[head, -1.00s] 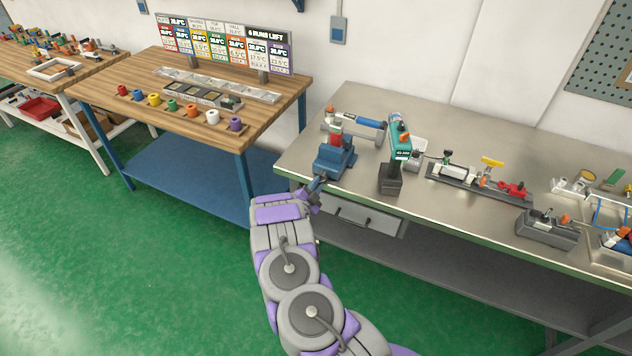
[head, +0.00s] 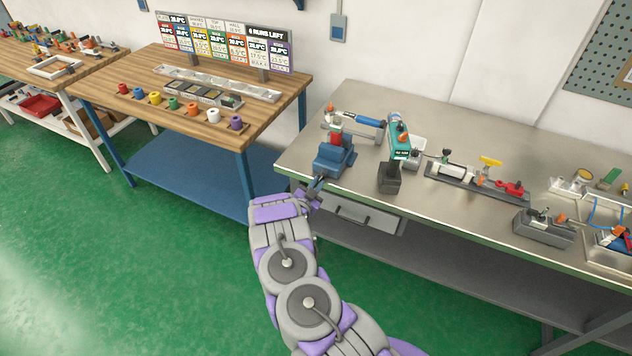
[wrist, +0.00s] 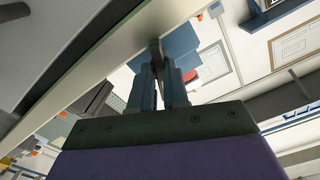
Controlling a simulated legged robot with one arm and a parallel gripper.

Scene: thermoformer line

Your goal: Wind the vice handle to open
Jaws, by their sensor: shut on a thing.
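The blue vice (head: 333,158) stands at the left front corner of the metal bench, with a red and white piece (head: 336,136) at its top. My gripper (head: 317,186) is at the vice's front, just off the bench edge. In the wrist view my gripper (wrist: 160,78) has its two fingers closed on a thin dark bar, the vice handle (wrist: 155,52). Blue vice body (wrist: 180,43) shows behind it. The jaw gap of the vice is too small to judge.
The metal bench (head: 455,130) also holds a teal tool on a dark stand (head: 390,175), a clamp fixture (head: 470,180) and other fixtures at right. A drawer (head: 355,217) hangs under the bench front. A wooden table (head: 255,120) with coloured spools stands at left; green floor lies before it.

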